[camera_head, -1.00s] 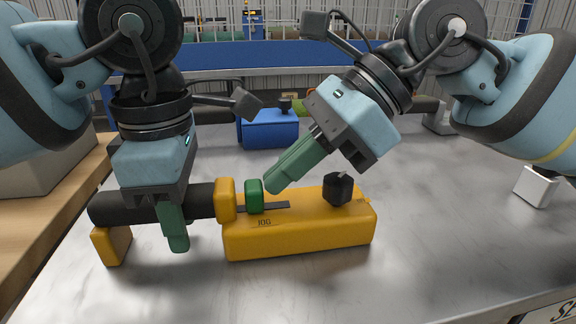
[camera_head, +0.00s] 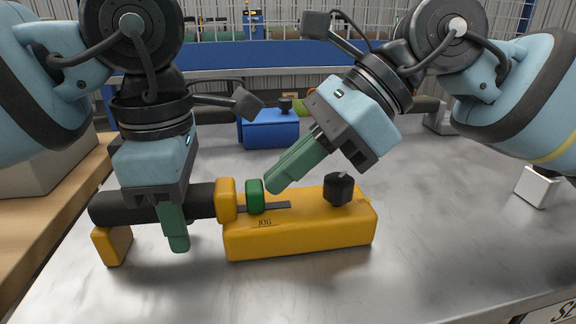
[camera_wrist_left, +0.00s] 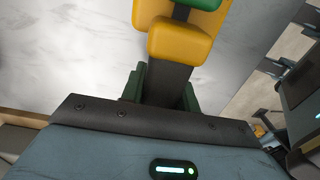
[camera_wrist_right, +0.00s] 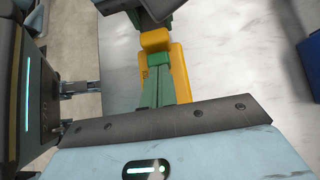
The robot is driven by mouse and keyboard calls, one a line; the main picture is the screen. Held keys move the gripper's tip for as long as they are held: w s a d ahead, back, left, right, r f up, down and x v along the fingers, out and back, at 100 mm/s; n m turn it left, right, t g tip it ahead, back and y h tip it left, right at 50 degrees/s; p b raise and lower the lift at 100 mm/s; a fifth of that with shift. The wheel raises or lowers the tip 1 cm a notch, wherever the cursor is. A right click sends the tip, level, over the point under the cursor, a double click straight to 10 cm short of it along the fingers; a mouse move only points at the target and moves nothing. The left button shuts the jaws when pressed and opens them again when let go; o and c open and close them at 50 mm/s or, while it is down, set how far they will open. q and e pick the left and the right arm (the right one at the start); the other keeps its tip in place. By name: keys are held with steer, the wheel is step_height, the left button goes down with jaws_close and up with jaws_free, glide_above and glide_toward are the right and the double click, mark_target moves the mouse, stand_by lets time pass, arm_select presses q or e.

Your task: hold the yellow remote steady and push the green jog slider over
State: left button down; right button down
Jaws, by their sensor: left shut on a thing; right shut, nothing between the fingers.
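The yellow remote (camera_head: 310,231) lies on the metal table, with a dark slot, a "JOG" label and a black knob (camera_head: 339,189) on top. The green jog slider (camera_head: 254,196) stands at the left end of the slot, by the yellow collar (camera_head: 227,199). My left gripper (camera_head: 175,228) is shut on the remote's dark handle (camera_head: 200,200), also seen in the left wrist view (camera_wrist_left: 167,82). My right gripper (camera_head: 272,186) is shut and empty, its tips just right of the slider; whether they touch it I cannot tell. The right wrist view shows the remote (camera_wrist_right: 180,75) beyond the fingers.
A blue box (camera_head: 269,129) with a dark knob stands behind the remote. A white block (camera_head: 536,186) sits at the right. A yellow end block (camera_head: 112,245) supports the handle's left end. The table front is clear.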

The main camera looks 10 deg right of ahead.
arm_select(q)
steer(key=shift+f, duration=0.3)
arm_select(e)
steer(key=v, duration=1)
arm_select(q)
steer(key=c, duration=1)
jaws_free()
steer(key=shift+r, duration=0.1)
steer(key=shift+o, duration=0.2)
steer(key=shift+r, duration=0.15)
step_height(320, 180, up, 12)
steer(key=shift+f, duration=0.1)
arm_select(e)
steer(key=shift+r, duration=0.1)
